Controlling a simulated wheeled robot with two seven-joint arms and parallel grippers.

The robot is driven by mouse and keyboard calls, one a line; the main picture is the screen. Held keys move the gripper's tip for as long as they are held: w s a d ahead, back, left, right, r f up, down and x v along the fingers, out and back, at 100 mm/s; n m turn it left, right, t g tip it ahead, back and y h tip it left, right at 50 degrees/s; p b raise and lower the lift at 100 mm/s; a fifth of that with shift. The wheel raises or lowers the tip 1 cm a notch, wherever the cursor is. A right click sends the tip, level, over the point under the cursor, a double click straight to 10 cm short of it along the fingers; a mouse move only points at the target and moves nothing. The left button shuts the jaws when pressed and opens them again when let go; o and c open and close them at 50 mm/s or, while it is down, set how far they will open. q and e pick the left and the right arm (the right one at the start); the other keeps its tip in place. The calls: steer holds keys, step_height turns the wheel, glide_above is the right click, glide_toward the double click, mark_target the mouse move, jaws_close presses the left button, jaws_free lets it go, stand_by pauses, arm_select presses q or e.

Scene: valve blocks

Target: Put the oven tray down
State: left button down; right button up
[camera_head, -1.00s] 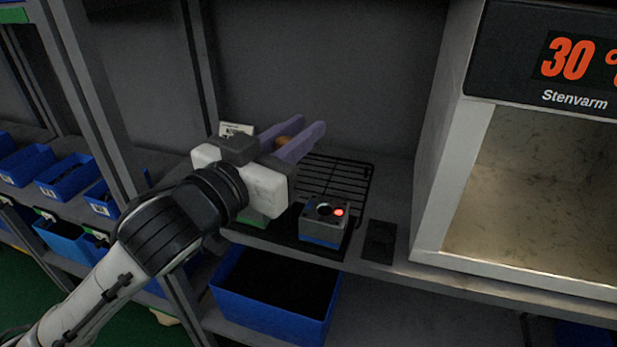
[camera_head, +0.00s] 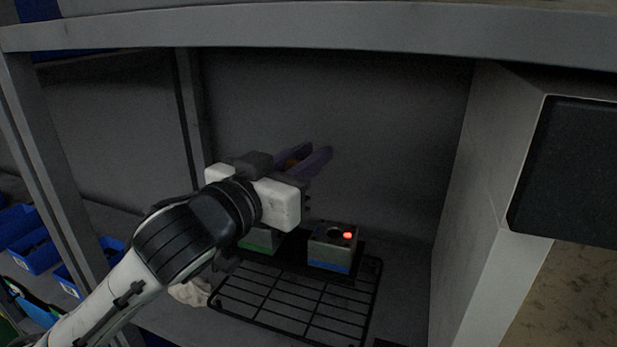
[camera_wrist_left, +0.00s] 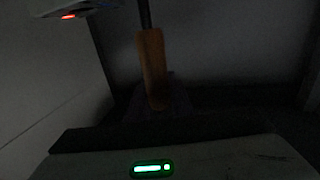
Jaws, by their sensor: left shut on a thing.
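The dark oven tray (camera_head: 293,252) bears a block with a green base (camera_head: 258,241) and a grey block with a blue base and a red light (camera_head: 331,247). My left gripper (camera_head: 317,153), with purple fingers, is shut on its brown handle (camera_head: 291,163). The handle (camera_wrist_left: 153,70) also shows in the left wrist view, with a thin rod running up from it. The tray is at the back part of the wire rack (camera_head: 285,300); I cannot tell whether it touches the rack. My gripper and arm hide part of the tray. My right gripper is not in view.
The rack lies on a grey shelf (camera_head: 405,270) against a back wall. A light oven side wall (camera_head: 470,190) stands at right, and a shelf beam (camera_head: 320,35) crosses above. Blue bins (camera_head: 32,248) are at left. A pale crumpled thing (camera_head: 190,292) lies beside the rack.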

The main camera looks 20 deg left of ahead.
arm_select(q)
step_height(320, 180, down, 4)
steer(key=b, duration=0.2)
glide_above(308, 238)
steer(key=shift+f, duration=2.05)
steer(key=shift+r, duration=0.1)
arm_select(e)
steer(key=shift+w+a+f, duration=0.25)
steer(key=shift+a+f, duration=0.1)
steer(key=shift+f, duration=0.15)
arm_select(q)
steer(key=c, duration=1.9)
jaws_free()
steer(key=shift+f, duration=0.4)
steer(key=o, duration=0.3)
steer(key=shift+o, duration=0.2)
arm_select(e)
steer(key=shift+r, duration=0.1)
